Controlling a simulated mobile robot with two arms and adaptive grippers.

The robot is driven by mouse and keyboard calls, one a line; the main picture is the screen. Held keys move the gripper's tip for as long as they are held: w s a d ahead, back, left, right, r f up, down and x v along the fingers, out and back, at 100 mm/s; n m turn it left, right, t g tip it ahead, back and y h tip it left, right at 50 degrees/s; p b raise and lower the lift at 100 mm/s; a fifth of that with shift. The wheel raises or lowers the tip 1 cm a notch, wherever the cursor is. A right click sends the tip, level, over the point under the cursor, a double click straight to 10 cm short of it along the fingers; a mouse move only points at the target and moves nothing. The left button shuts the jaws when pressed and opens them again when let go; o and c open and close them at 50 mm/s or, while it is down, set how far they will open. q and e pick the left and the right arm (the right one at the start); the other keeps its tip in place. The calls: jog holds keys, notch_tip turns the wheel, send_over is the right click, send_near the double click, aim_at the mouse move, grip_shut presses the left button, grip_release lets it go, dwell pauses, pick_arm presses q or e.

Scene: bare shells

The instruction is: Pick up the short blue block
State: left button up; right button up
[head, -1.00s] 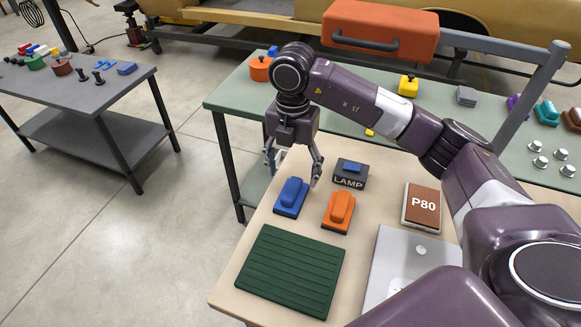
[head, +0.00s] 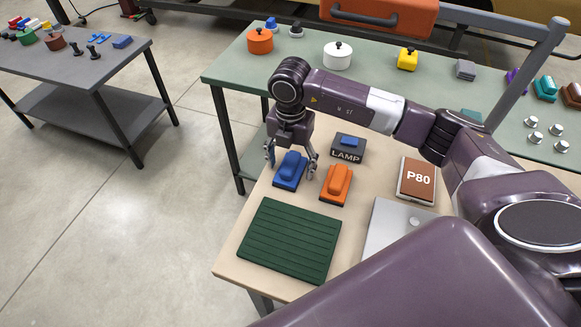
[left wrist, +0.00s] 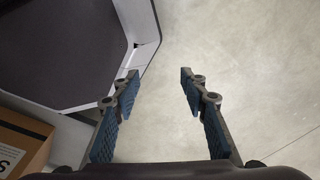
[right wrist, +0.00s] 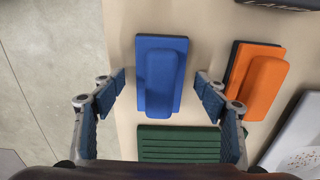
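The short blue block (head: 290,168), with a rounded raised grip on a flat base, lies on the beige tabletop. It also shows in the right wrist view (right wrist: 160,75). My right gripper (head: 291,166) is open and points down just over the block, one finger to each side of it. In the right wrist view the open fingers (right wrist: 161,79) flank the block with a gap on both sides; I see no contact. My left gripper (left wrist: 159,74) is open and empty above bare floor, outside the head view.
A similar orange block (head: 336,184) lies close to the right of the blue one. A LAMP box (head: 347,150) stands behind, a green ribbed mat (head: 289,240) in front. A P80 box (head: 417,180) and a grey laptop-like slab (head: 385,235) lie to the right.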

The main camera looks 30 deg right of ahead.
jog(key=c, duration=1.3)
pick_arm(q)
jog(key=shift+s+f, duration=0.1)
jog(key=shift+s, duration=0.65)
pick_arm(e)
jog(key=shift+r, duration=0.55)
notch_tip(320, 180, up, 10)
jog(key=shift+w+f+b, duration=0.1)
jog(key=shift+w+b, duration=0.05)
jog(key=shift+b, duration=0.9)
notch_tip(320, 180, up, 7)
send_over(290, 161)
pick_arm(q)
jog(key=shift+w+a+f, duration=0.1)
jog(key=shift+w+f, duration=0.1)
jog(key=shift+f, duration=0.55)
pick_arm(e)
jog(key=shift+r, duration=1.05)
